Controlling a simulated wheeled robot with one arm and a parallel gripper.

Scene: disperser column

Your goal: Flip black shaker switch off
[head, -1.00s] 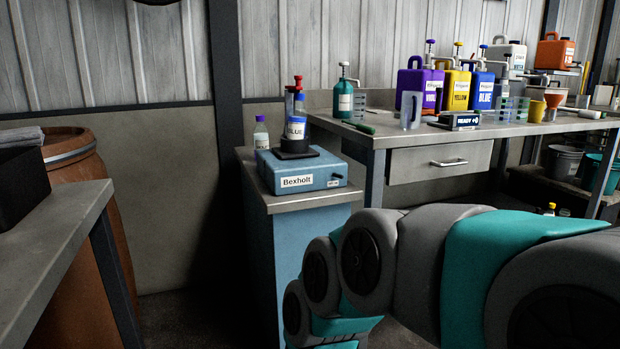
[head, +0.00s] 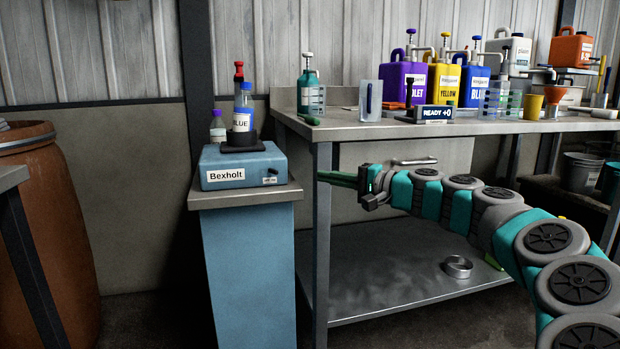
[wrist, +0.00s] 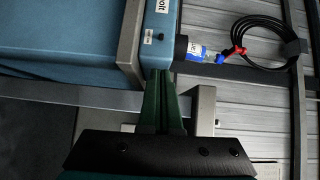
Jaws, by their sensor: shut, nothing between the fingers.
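The blue shaker box (head: 232,176) labelled Bexholt sits on the blue cabinet, with a small black switch (head: 272,172) at the right of its front face. A bottle labelled BLUE (head: 243,121) stands upright in the black holder on top. My gripper (head: 322,178), with green fingers, is shut and empty. It is to the right of the box, by the bench leg, at about switch height and apart from it. In the wrist view the shut fingertips (wrist: 159,73) point toward the box (wrist: 160,50); a small dark knob, apparently the switch (wrist: 161,36), shows beyond them.
The bench (head: 400,128) at right carries paint jugs, cups and a READY display (head: 437,114). Its grey leg (head: 321,245) stands beside my fingers. A small bottle (head: 217,127) is behind the shaker. An orange barrel (head: 50,220) stands at left.

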